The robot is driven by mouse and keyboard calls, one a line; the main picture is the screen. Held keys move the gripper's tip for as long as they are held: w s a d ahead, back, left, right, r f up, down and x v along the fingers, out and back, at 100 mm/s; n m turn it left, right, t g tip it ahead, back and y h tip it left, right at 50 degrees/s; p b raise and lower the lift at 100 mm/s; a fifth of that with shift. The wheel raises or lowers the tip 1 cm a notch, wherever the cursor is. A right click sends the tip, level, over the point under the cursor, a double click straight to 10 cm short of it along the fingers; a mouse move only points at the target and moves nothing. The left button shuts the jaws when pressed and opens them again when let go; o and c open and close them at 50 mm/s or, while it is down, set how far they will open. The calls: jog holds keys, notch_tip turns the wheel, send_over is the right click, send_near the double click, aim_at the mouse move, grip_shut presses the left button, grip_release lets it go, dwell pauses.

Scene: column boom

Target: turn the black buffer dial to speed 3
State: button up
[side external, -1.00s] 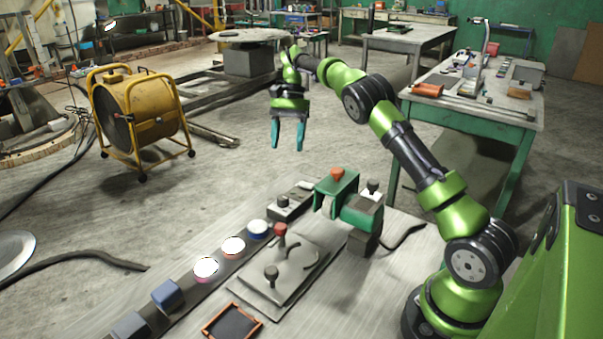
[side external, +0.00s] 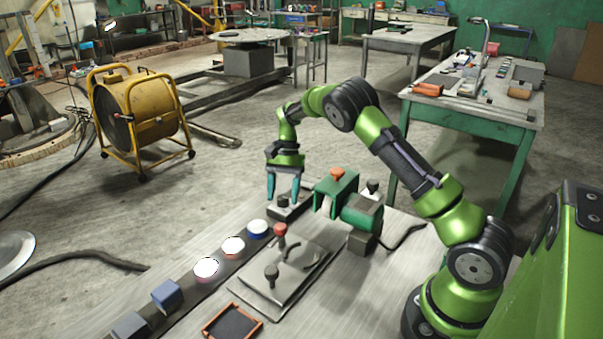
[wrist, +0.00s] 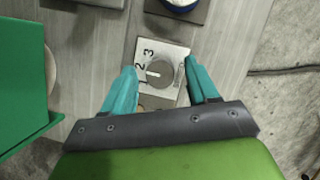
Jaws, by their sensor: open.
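The buffer dial (wrist: 158,75) is a round dark grey knob with a white pointer line, on a pale plate marked with numbers including 2 and 3. In the wrist view the pointer aims left, below the 2; its exact setting is hard to read. In the side view the dial (side external: 283,201) is a small black knob on a grey box at the far end of the bench. My gripper (side external: 282,198) points down over it, open, one finger on each side. In the wrist view my gripper (wrist: 160,66) shows the dial between its fingertips, with no visible contact.
The green bench buffer (side external: 361,211) stands close right of the dial, and its green housing (wrist: 25,80) fills the left of the wrist view. A blue-and-white button (side external: 258,229) and a red-knobbed lever (side external: 280,232) are nearby.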

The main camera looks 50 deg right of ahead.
jog(key=c, duration=1)
jog(key=shift+m, duration=0.3)
jog(key=m+t, duration=0.2)
jog(key=m, duration=0.2)
jog(key=shift+s, duration=0.15)
jog(key=shift+r+m+t, duration=0.1)
jog(key=shift+m+t, duration=0.7)
jog(key=shift+m, duration=1.6)
jog(key=shift+s, duration=0.1)
jog(key=o, duration=1)
